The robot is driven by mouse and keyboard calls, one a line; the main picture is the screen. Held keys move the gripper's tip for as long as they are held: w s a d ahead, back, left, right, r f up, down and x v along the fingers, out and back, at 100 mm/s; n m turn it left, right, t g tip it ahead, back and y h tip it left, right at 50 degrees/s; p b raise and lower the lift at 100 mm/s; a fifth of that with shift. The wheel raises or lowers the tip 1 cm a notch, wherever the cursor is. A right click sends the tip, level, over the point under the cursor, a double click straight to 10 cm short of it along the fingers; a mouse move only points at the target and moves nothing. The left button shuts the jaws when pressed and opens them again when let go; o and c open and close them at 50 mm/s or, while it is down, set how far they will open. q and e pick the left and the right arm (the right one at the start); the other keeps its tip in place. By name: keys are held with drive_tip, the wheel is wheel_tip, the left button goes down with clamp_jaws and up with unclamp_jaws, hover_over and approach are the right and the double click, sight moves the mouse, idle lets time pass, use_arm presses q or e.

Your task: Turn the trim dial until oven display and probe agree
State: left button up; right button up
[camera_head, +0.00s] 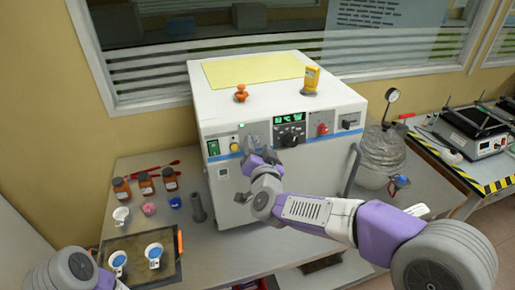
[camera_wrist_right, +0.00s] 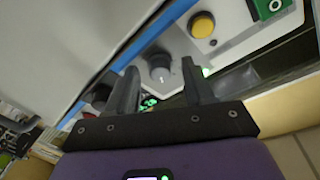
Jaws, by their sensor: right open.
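The white oven (camera_head: 225,88) stands on the bench. Its front panel carries a green-lit display (camera_head: 288,118), too small to read. A yellow handheld probe meter (camera_head: 311,79) stands on the oven top; its reading is not legible. My right gripper (camera_head: 258,155) is at the panel's left part, hiding some of it. In the right wrist view, its two fingers (camera_wrist_right: 159,72) are open, one on each side of a dark grey dial (camera_wrist_right: 161,66) with a white mark, likely the trim dial. Contact cannot be told. My left arm shows at bottom left, its gripper out of view.
A yellow button (camera_wrist_right: 202,25) and a green switch (camera_wrist_right: 268,7) are close to the dial. An orange knob-like piece (camera_head: 241,93) stands on the oven. Brown bottles (camera_head: 146,183) and a dark tray (camera_head: 135,248) with cups are at left. A wrapped glass vessel (camera_head: 380,155) stands right.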

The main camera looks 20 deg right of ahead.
drive_tip(key=s, duration=0.7)
drive_tip(key=shift+s+a+r, duration=0.2)
drive_tip(key=shift+s+a, duration=0.05)
drive_tip(key=shift+a, duration=0.2)
